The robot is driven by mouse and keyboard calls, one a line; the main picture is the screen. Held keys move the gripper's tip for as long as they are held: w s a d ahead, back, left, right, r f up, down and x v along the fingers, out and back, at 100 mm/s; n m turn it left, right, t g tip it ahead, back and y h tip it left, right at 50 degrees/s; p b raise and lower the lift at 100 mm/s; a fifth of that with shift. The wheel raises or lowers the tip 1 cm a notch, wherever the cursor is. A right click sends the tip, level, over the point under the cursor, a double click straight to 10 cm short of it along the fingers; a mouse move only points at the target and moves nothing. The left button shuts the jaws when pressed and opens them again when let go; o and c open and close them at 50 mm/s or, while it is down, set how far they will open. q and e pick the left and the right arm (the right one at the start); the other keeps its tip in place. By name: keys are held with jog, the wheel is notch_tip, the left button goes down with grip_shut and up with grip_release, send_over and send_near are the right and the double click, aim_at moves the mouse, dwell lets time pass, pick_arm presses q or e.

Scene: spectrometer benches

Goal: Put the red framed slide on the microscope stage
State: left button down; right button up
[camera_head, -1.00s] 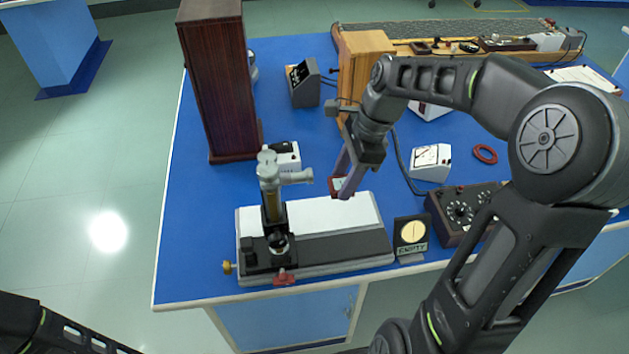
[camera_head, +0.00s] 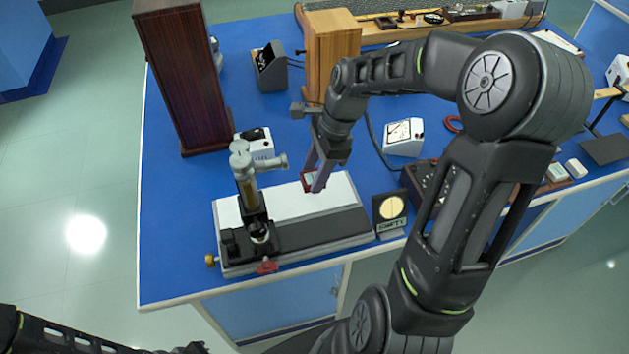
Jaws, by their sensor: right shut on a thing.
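The red framed slide (camera_head: 306,179) is held in my right gripper (camera_head: 313,182), which is shut on it. The gripper's fingers hide part of the slide. It hangs over or close above the white part of the microscope base (camera_head: 285,202); I cannot tell the exact height. The brass and grey microscope (camera_head: 248,192) stands on the left part of this base, left of the slide. Its stage, low beneath the tube, is dark and hard to make out. Part of my left arm shows at the lower left corner, but its gripper is not in view.
A small sign with a pale disc (camera_head: 390,209) stands right of the base. A white box (camera_head: 257,144) is behind the microscope, and a tall dark wooden cabinet (camera_head: 183,75) stands back left. A white meter (camera_head: 403,137) is farther right. Blue bench top (camera_head: 167,220) is clear at left.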

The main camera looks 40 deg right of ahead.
jog(key=shift+f, duration=1.85)
jog(key=shift+f, duration=0.1)
jog(key=o, duration=1.3)
jog(key=shift+o, duration=0.2)
jog(key=v, duration=1.2)
